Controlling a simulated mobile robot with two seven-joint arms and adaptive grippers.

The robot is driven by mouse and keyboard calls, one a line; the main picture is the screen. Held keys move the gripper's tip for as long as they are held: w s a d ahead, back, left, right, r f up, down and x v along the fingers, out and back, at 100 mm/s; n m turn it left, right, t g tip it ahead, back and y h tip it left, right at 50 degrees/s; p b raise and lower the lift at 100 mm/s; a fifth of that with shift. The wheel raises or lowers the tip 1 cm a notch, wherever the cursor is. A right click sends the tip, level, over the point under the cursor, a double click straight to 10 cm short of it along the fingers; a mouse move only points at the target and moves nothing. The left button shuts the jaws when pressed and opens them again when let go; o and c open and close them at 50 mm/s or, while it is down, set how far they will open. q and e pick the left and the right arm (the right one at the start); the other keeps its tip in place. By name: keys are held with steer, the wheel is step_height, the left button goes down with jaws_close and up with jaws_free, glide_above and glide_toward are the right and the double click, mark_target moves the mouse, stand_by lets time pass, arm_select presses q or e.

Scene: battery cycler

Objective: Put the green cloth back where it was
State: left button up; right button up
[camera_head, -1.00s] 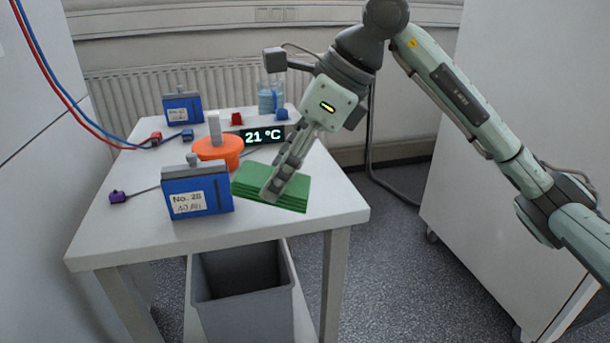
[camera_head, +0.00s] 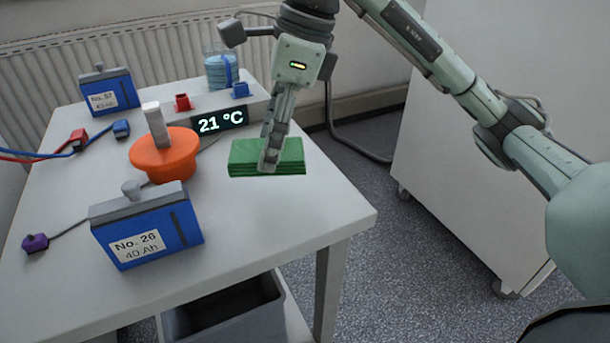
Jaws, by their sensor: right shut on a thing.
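The green cloth (camera_head: 290,160) is a folded, layered rectangle at the right side of the white table, just in front of the 21 °C display. My right gripper (camera_head: 269,165) points down at it and is shut on it, with a finger across its front. I cannot tell whether the cloth rests on the table or is held slightly above it. My left gripper is not in view.
On the white table (camera_head: 270,235) stand an orange bowl (camera_head: 165,155), blue battery No. 26 (camera_head: 148,232), another blue battery (camera_head: 110,92), the display (camera_head: 219,122) and a beaker (camera_head: 220,68). The table's front right is clear. A grey bin (camera_head: 225,312) is below.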

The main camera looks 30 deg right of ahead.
mark_target(304, 156)
steer(key=d+f, duration=0.1)
steer(key=s+d+f, duration=0.2)
steer(key=d, duration=0.1)
steer(key=shift+s, duration=0.25)
steer(key=shift+s+d+f, duration=0.1)
steer(key=shift+s+d, duration=0.05)
steer(key=shift+d, duration=0.05)
steer(key=shift+f, duration=0.25)
step_height(304, 156, down, 3)
steer(key=shift+r, duration=0.2)
steer(key=shift+f, duration=0.45)
steer(key=o, duration=1)
steer(key=shift+r, duration=0.1)
